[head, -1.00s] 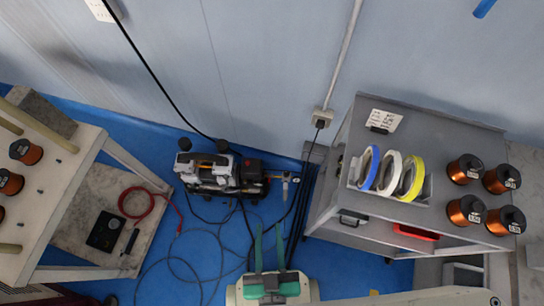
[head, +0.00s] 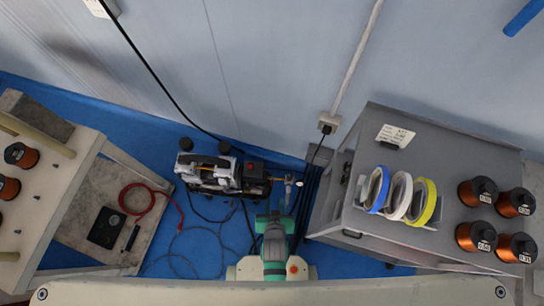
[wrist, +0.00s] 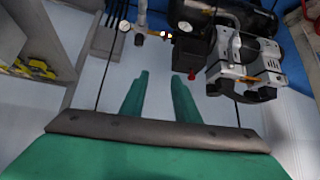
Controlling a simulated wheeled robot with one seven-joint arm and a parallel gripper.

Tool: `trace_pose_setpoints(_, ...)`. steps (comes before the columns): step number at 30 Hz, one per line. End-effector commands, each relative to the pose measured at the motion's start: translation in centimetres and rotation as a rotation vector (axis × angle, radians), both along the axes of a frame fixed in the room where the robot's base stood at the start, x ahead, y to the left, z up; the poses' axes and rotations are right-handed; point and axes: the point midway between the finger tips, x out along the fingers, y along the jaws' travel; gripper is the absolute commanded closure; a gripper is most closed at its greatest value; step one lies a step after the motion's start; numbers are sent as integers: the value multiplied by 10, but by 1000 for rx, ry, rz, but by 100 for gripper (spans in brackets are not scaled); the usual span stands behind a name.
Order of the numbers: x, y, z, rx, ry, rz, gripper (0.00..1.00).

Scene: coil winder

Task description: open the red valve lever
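The compressor (head: 208,172) stands on the blue floor by the wall. It also shows at the upper right of the wrist view (wrist: 245,62). A fitting with a gauge (head: 289,182) stands at its right end; it shows upside down near the top of the wrist view (wrist: 140,22). A small red part (wrist: 192,69) sits on the compressor's black box. I cannot clearly make out a red lever on the fitting. My gripper (wrist: 160,75) has two green fingers spread apart with nothing between them. In the head view my gripper (head: 275,216) is just below the fitting, apart from it.
A grey cart (head: 400,130) with tape rolls and copper spools stands at the right. A bench (head: 50,200) with spools stands at the left, a red cable (head: 140,199) on its lower shelf. Black cables (head: 308,200) run between compressor and cart.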

Motion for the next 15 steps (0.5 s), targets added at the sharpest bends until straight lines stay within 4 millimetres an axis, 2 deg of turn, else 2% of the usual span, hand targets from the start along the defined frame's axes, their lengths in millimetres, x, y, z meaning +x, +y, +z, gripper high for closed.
trace_pose_setpoints(1, 15, -1, -17, 3, 42, -4, 71)
trace_pose_setpoints(6, 49, -2, -65, 12, 214, -18, 71)
trace_pose_setpoints(10, 75, -1, -90, 21, 346, -31, 71)
trace_pose_setpoints(15, 108, 2, -107, 34, 514, -45, 71)
